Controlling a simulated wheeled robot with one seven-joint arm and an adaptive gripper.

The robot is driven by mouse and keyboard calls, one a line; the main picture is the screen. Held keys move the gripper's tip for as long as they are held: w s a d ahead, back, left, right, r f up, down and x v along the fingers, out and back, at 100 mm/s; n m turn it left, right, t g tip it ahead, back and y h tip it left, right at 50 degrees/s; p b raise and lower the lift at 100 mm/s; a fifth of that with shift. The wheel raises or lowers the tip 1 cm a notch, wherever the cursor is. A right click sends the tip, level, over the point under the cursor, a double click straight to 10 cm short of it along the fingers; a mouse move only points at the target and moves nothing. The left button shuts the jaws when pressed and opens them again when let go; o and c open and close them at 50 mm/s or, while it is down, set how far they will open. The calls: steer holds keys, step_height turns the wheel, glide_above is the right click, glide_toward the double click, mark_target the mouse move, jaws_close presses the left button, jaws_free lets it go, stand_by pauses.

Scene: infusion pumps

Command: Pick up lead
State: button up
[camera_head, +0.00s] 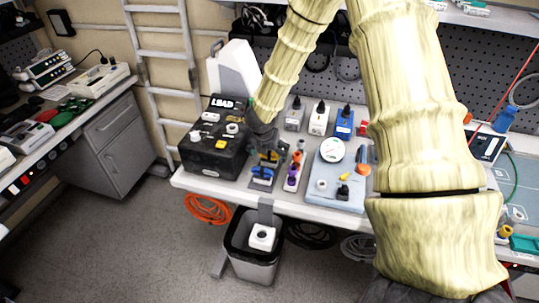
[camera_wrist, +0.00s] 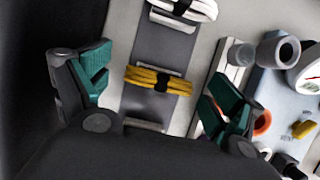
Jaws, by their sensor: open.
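A yellow bundled lead with a black tie (camera_wrist: 143,77) lies across a dark grey strip (camera_wrist: 155,40) in the wrist view. A white bundle with a black band (camera_wrist: 188,8) lies farther up the same strip. My gripper (camera_wrist: 160,92) is open, with its teal finger pads on either side of the yellow bundle and nothing held. In the head view my gripper (camera_head: 267,150) is over the bench front and hides most of the yellow bundle. A blue bundle (camera_head: 262,172) lies just in front of it. A black box marked LEAD (camera_head: 212,160) stands to its left.
A blue board with a white dial (camera_head: 331,150) stands to the right, with orange and purple items (camera_head: 292,175) between. Several plug-topped blocks (camera_head: 318,120) stand behind. A bin (camera_head: 252,262) is below the bench edge (camera_head: 225,188). A ladder (camera_head: 160,60) stands behind left.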

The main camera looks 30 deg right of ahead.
steer(key=shift+w+d+f, duration=0.1)
steer(key=shift+f, duration=0.15)
steer(key=shift+s, duration=0.2)
steer(key=shift+w, duration=0.1)
steer(key=c, duration=1.1)
